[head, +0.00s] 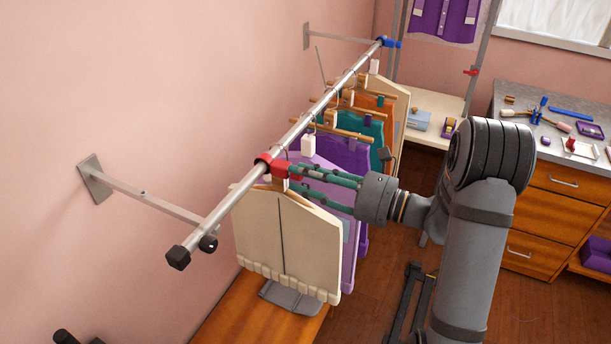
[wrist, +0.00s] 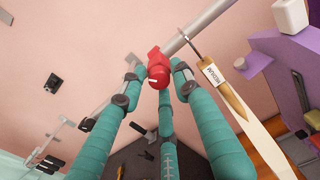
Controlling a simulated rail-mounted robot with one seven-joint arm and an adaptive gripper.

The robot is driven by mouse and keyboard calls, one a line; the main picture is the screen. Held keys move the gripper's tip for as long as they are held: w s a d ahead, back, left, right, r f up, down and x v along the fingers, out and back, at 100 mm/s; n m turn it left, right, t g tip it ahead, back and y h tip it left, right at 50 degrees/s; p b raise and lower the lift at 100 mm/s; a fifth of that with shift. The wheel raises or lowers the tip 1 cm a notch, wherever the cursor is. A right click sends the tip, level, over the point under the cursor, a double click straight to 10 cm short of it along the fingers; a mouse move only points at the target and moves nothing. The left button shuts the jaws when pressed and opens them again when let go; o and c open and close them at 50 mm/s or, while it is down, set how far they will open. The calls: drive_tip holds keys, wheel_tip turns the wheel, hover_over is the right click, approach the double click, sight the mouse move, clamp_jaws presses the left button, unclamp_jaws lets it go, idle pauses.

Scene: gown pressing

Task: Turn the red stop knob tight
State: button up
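The red stop (head: 264,159) is clamped on the metal rail, and its red knob (head: 295,173) sticks out toward my arm. In the wrist view the round red knob (wrist: 158,75) has a white mark on its face. My gripper (head: 298,176) has teal fingers with dark joints, reaching in from the right at the knob. In the wrist view my gripper's fingertips (wrist: 157,76) stand left, right and below the knob, close around it. A narrow gap seems to show at the sides; firm contact is not visible.
A cream garment (head: 268,235) on a wooden hanger hangs just below the stop. Purple (head: 345,158), teal and orange garments hang further along the rail (head: 225,212). A blue clamp (head: 389,42) is at the far end. A drawer cabinet (head: 555,205) stands at the right.

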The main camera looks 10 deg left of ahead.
drive_tip(key=c, duration=0.6)
clamp_jaws()
drive_tip(key=shift+m+p, duration=0.3)
drive_tip(key=shift+m, duration=0.1)
drive_tip(key=shift+s+m+p, duration=0.2)
drive_tip(key=shift+m+p, duration=4.1)
drive_tip(key=shift+m, duration=2.2)
drive_tip(key=o, duration=1)
unclamp_jaws()
drive_tip(key=shift+w, duration=0.1)
drive_tip(key=shift+c, duration=0.2)
